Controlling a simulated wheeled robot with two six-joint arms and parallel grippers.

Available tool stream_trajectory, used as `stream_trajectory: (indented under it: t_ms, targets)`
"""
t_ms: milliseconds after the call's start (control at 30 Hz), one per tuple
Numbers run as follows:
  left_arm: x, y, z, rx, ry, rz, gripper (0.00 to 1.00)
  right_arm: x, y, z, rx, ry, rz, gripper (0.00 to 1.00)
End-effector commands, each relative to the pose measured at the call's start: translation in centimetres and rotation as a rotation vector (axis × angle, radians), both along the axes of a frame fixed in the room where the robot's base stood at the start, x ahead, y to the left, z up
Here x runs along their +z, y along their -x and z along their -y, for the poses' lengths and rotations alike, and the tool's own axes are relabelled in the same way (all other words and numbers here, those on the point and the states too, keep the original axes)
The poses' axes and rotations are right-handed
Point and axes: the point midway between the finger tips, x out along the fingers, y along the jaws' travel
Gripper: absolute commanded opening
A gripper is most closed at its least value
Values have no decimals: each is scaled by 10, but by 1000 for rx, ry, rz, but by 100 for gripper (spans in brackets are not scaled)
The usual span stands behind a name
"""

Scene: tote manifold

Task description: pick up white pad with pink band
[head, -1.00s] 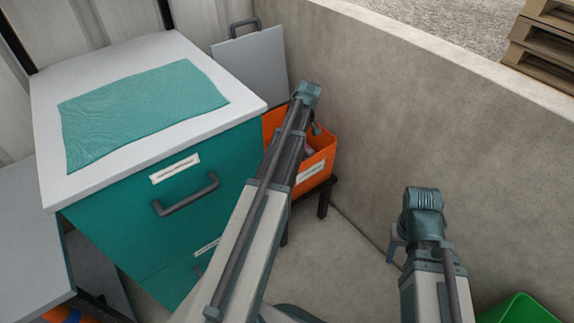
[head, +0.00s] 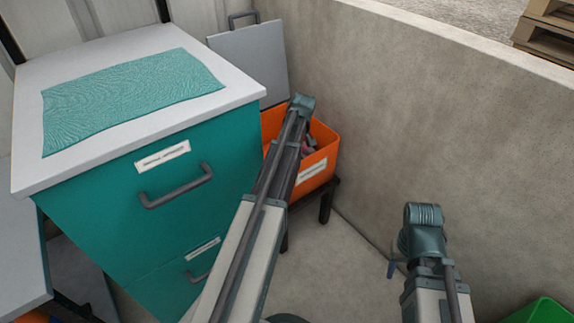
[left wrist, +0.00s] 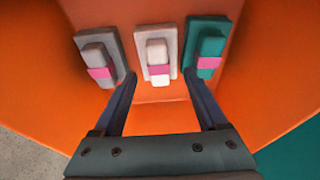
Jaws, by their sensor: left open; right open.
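The white pad with a pink band (left wrist: 156,48) shows in the left wrist view inside an orange bin (left wrist: 270,60). It stands between a grey pad with a pink band (left wrist: 98,52) and a teal pad with a pink band (left wrist: 206,45). My left gripper (left wrist: 160,80) is open, with one finger on each side of the white pad's lower part in the picture; whether they touch it I cannot tell. In the head view the left arm reaches over the orange bin (head: 322,172) and hides its gripper. My right gripper (head: 392,268) hangs over the floor, mostly hidden by its wrist, away from the pads.
A teal drawer cabinet (head: 110,225) with a teal cloth (head: 130,95) on its white top stands left of the bin. A concrete wall (head: 430,130) runs behind. A grey panel (head: 250,65) leans there. A green container (head: 540,312) is at lower right.

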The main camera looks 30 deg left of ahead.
Motion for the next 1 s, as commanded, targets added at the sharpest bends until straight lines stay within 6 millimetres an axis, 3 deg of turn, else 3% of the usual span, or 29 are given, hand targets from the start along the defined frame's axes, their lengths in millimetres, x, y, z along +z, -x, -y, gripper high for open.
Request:
stream_trajectory:
  t_ms: [400, 700, 767, 1000]
  targets:
    - [-46, -10, -15, 1, 0, 0, 75, -46, 0, 0, -8, 0, 2, 50]
    - [-47, -10, -17, 0, 0, 0, 75, -47, 0, 0, -8, 0, 2, 50]
    - [-47, -10, -17, 0, 0, 0, 68, -47, 0, 0, -8, 0, 2, 50]
    - [-47, -10, -17, 0, 0, 0, 25, -47, 0, 0, -8, 0, 2, 50]
